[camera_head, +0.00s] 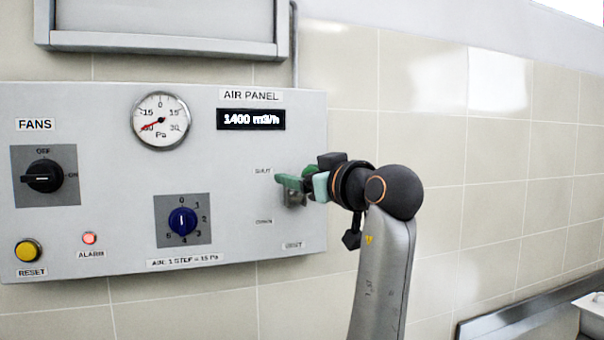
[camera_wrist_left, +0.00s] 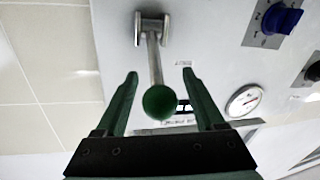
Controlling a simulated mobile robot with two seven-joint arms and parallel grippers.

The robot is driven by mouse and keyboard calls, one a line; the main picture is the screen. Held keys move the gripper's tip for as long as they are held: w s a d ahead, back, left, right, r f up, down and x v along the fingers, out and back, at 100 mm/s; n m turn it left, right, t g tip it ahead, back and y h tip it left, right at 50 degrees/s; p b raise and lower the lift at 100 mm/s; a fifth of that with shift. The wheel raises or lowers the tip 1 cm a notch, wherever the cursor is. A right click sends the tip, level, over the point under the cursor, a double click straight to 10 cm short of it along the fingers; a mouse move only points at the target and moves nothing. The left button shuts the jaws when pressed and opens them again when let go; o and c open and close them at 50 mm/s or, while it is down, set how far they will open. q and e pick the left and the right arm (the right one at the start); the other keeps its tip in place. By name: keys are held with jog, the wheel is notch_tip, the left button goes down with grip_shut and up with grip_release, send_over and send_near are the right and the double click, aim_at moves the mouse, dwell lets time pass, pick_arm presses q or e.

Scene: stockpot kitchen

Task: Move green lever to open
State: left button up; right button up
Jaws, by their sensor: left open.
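The green lever shows in the left wrist view as a metal stem with a round green knob (camera_wrist_left: 160,101), its metal bracket (camera_wrist_left: 152,28) fixed to the panel. The knob lies between the two dark green fingers of my left gripper (camera_wrist_left: 159,85), which are open with gaps beside the knob. In the head view my left gripper (camera_head: 291,182) is at the right side of the panel, beside the small SHUT label (camera_head: 263,171). It hides most of the lever there; the metal bracket (camera_head: 294,200) shows below it. My right gripper is not in view.
The grey air panel (camera_head: 115,205) carries a gauge (camera_head: 160,121), a display (camera_head: 251,119) reading 1400 m3/h, a black fans knob (camera_head: 43,176), a blue dial (camera_head: 182,221), a yellow reset button (camera_head: 28,250) and a lit red alarm lamp (camera_head: 89,238). Tiled wall right of it is clear.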

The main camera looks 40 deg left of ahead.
pick_arm(q)
jog(key=shift+c, duration=0.4)
grip_shut()
dwell(0.9)
